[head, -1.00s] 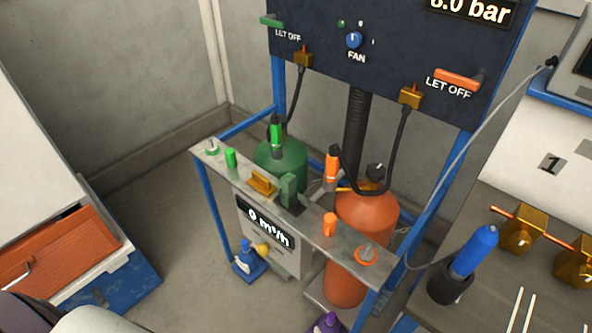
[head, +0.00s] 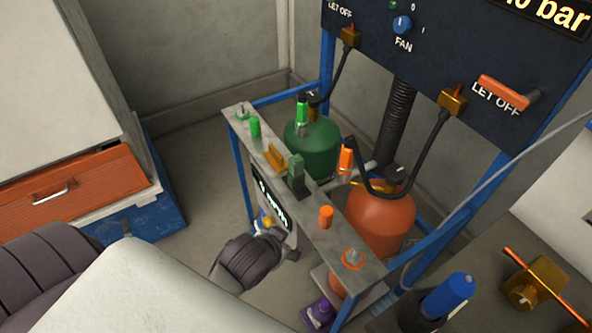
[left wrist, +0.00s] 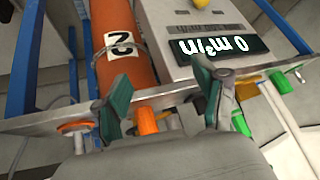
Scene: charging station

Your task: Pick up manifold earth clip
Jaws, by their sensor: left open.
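No part is labelled as the manifold earth clip. On the metal rail (head: 330,228), a dark green upright clip-like piece (head: 297,173) stands on a dark base. A yellow block (head: 275,156) sits beside it; I cannot tell which is the earth clip. My right gripper is not in view.
An orange plug (head: 326,216) and a green plug (head: 255,127) stand on the rail. Behind are a green cylinder (head: 312,140) and an orange cylinder (head: 380,222) with hoses. Blue posts frame the station. An orange drawer (head: 75,190) is at left.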

